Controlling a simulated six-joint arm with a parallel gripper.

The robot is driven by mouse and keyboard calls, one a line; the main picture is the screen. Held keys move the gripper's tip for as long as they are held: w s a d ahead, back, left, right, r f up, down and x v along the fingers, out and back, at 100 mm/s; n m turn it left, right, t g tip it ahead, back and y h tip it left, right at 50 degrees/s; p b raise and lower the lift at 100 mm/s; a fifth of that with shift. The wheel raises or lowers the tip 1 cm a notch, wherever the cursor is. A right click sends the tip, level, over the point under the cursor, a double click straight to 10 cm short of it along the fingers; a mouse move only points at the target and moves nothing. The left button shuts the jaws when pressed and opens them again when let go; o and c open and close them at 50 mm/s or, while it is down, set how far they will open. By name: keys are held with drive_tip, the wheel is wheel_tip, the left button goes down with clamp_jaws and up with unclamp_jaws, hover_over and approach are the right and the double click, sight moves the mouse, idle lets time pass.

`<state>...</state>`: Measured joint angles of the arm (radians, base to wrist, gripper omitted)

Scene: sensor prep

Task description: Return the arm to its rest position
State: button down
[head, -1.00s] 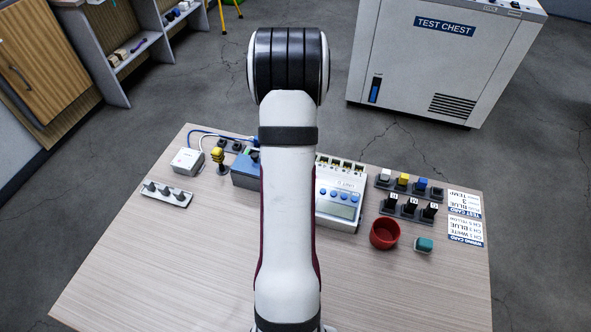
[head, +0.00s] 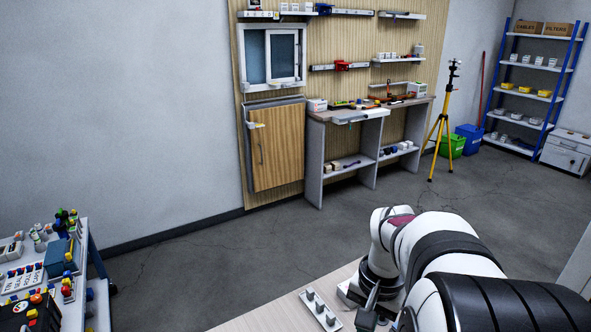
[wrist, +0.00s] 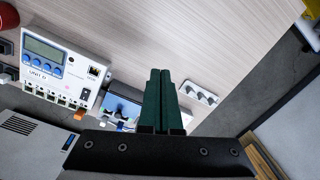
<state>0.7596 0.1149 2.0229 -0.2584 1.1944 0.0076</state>
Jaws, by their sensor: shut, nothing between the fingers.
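My arm fills the lower right of the head view, its white and black links folded over the wooden table (head: 262,312). My gripper (wrist: 159,73) shows in the wrist view as two dark green fingers, pressed together with nothing between them. The fingers are above the table and partly cover a blue box (wrist: 121,106). In the head view I cannot make out the fingertips.
In the wrist view, a white unit with a screen (wrist: 72,72) is left of the fingers, and a white strip with dark knobs (wrist: 199,93) is right. In the head view, a cluttered cart (head: 88,262) stands left, and a workbench (head: 345,117) and yellow tripod (head: 441,128) behind. Floor between is clear.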

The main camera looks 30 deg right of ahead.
drive_tip(key=s+a+r+n, duration=0.1)
drive_tip(key=s+a+n, duration=0.1)
drive_tip(key=a, duration=0.6)
drive_tip(key=s+a+r+n, duration=0.2)
drive_tip(key=a, duration=0.7)
drive_tip(key=s+a+f+n+y, duration=0.1)
drive_tip(key=s+a+n, duration=0.2)
drive_tip(key=s+a, duration=0.4)
drive_tip(key=shift+f+g, duration=0.3)
drive_tip(key=shift+f, duration=0.05)
